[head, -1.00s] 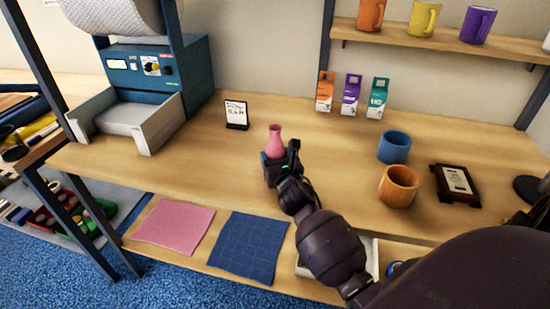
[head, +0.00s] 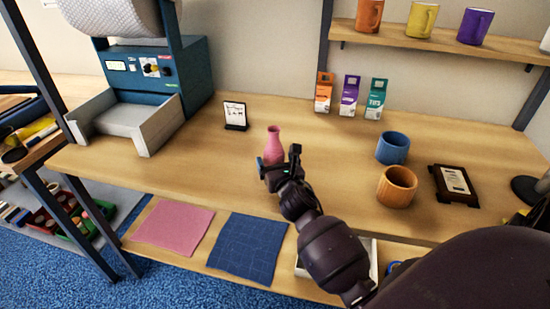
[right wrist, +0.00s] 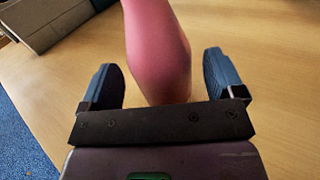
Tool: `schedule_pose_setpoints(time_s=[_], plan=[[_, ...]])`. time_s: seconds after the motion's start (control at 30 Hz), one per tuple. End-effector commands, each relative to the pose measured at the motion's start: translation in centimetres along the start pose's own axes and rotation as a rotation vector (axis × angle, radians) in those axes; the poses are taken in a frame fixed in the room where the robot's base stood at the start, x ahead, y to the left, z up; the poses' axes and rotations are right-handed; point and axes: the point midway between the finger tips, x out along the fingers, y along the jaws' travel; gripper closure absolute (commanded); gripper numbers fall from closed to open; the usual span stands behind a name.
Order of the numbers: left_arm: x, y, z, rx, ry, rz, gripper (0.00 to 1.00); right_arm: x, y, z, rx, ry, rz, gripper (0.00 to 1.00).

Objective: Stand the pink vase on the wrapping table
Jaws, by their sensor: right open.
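The pink vase (head: 273,146) stands upright on the wooden wrapping table (head: 190,180), left of the table's middle. It also shows large in the right wrist view (right wrist: 157,50), between and just beyond the fingertips. My right gripper (head: 275,165) is low at the table beside the vase's near side. In the right wrist view the right gripper (right wrist: 165,82) is open, with its two blue-grey fingers on either side of the vase's lower body and gaps to both. The vase's base is partly hidden in the head view by the gripper. My left gripper is not in view.
A small sign (head: 235,115) and several small cartons (head: 349,96) are behind. The blue machine (head: 155,70) stands at the left. Free table lies left of the vase.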

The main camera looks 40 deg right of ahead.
Motion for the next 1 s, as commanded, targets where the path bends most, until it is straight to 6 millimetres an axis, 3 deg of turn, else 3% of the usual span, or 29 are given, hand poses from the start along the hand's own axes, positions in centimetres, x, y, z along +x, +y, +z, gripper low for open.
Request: schedule_pose_setpoints(time_s=[0.5, 0.7, 1.0], plan=[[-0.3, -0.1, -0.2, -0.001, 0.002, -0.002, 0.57, -8.6, -0.1, 0.0, 0.002, 0.000, -0.001, 0.12], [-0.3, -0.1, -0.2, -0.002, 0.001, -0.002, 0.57, -10.2, 0.0, 0.0, 0.001, 0.000, 0.000, 0.12], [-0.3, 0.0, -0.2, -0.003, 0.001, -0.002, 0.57, -10.4, 0.0, 0.1, 0.002, -0.001, 0.000, 0.12]])
